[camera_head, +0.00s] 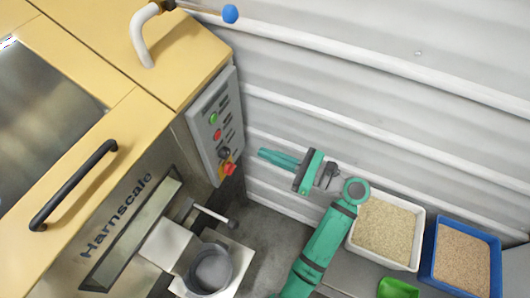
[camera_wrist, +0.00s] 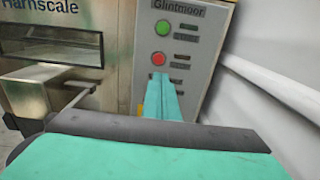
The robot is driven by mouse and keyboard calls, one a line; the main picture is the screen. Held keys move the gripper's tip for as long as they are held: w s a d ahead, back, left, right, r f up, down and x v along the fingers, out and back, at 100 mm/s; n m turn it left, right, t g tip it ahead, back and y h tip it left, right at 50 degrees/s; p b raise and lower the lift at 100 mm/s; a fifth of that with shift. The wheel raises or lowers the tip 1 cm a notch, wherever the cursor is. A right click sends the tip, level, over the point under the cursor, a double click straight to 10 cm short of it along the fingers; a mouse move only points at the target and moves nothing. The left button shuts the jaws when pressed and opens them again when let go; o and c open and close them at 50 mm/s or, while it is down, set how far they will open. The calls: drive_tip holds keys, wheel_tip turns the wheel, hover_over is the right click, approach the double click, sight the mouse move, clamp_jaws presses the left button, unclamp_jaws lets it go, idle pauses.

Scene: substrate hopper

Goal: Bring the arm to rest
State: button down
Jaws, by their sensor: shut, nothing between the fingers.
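My green arm rises from the bottom of the head view, and my gripper (camera_head: 262,153) points left toward the grey control panel (camera_head: 215,125). The fingers are together with nothing between them. In the wrist view my gripper (camera_wrist: 160,78) shows as closed teal fingers in front of the control panel (camera_wrist: 178,20), overlapping the area just below its red button (camera_wrist: 162,31). In the head view the fingertips look apart from the panel. I cannot tell the exact gap in the wrist view.
The yellow Harnscale machine (camera_head: 110,120) fills the left, with a black handle (camera_head: 75,185) and a grey cup (camera_head: 210,268) below its chute. A corrugated white wall (camera_head: 370,90) stands behind my arm. A white bin (camera_head: 420,240) and a blue bin (camera_head: 494,265) of granules sit right, near a green scoop (camera_head: 397,289).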

drive_tip(key=shift+w+a, duration=0.1)
idle(0.6)
wheel_tip(320, 180, down, 13)
drive_tip(key=s+a+t+h, duration=0.2)
drive_tip(key=t+h, duration=0.1)
drive_tip(key=h, duration=0.2)
drive_tip(key=s+d+f+n+h, duration=0.35)
drive_tip(key=s+f+h, duration=0.35)
drive_tip(key=s+f, duration=0.3)
drive_tip(key=s+d+r+n+t+h, duration=0.15)
drive_tip(key=s+n+h, duration=0.25)
drive_tip(key=s+n, duration=0.6)
drive_tip(key=s+a+r+n+t, duration=0.3)
drive_tip(key=s+r+n, duration=0.6)
drive_tip(key=r, duration=0.3)
drive_tip(key=shift+s+r, duration=0.35)
drive_tip(key=shift+s, duration=0.2)
